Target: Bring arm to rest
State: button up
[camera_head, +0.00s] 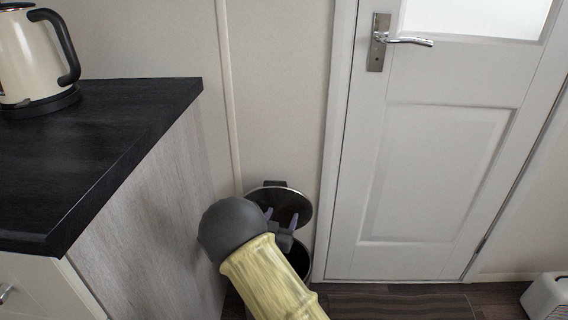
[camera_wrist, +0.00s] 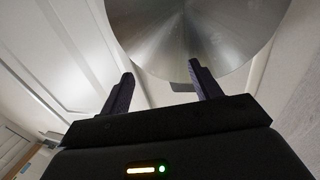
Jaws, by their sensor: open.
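My gripper (camera_wrist: 160,85) is open in the wrist view, with two dark fingers spread apart and nothing between them. In the head view, my gripper's fingertips (camera_head: 281,218) show as small purplish shapes in front of a raised round bin lid. My yellow arm link and dark joint hide part of the bin and the rest of my gripper. The bin lid (camera_head: 290,201) stands open above the bin (camera_head: 302,262). In the wrist view, a large round metal surface (camera_wrist: 215,40), likely the lid, lies just beyond the fingers.
A dark worktop (camera_head: 100,130) with a cream kettle (camera_head: 28,60) is at the left. A closed white door (camera_head: 430,170) with a metal handle (camera_head: 400,41) is at the right. A mat (camera_head: 400,305) lies before the door. A white box (camera_head: 548,297) stands at the lower right.

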jog(key=s+d+r+g+y+p, duration=0.4)
jog(key=s+d+r+g+p, duration=0.15)
jog(key=d+g, duration=0.2)
jog(key=s+d+r+n+g+y+p, duration=0.15)
jog(key=s+d+r+g, duration=0.3)
jog(key=s, duration=0.75)
jog(key=s+d+r+n+g+p, duration=0.25)
jog(key=s+d+r, duration=0.3)
jog(key=s, duration=0.55)
jog(key=w+p+v, duration=0.2)
jog(key=p+v, duration=1)
jog(key=w+r+p+v, duration=0.1)
jog(key=w+p+v, duration=0.2)
jog(key=p+v, duration=0.9)
jog(key=w+a+r+p+v, duration=0.1)
jog(key=w+p+v, duration=0.2)
jog(key=p+v, duration=0.9)
jog(key=shift+w+m+p, duration=0.2)
jog(key=shift+m+p, duration=0.1)
jog(key=shift+p, duration=0.7)
jog(key=shift+f, duration=0.1)
